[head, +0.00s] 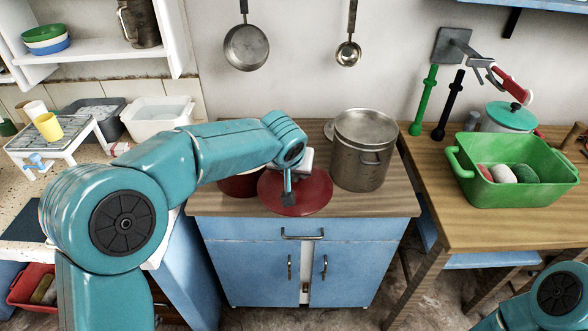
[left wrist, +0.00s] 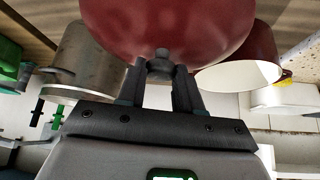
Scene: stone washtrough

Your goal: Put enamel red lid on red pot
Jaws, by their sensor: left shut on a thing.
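The red enamel lid (head: 305,196) is held in front of and to the right of the red pot (head: 238,186), over the front part of the wooden cabinet top. My left gripper (head: 287,190) is shut on the lid's knob (left wrist: 159,68), which shows in the left wrist view with the lid's underside (left wrist: 165,28) side turned away. The red pot also shows in the left wrist view (left wrist: 262,45), uncovered, with its pale inside visible. In the head view my left arm and the lid hide much of the pot. My right gripper is out of view.
A tall steel pot (head: 362,150) stands close to the right of the lid. A green basin (head: 515,185) with several roundish things is on the right table. A white tub (head: 158,120) and a small stand (head: 45,145) are at the left.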

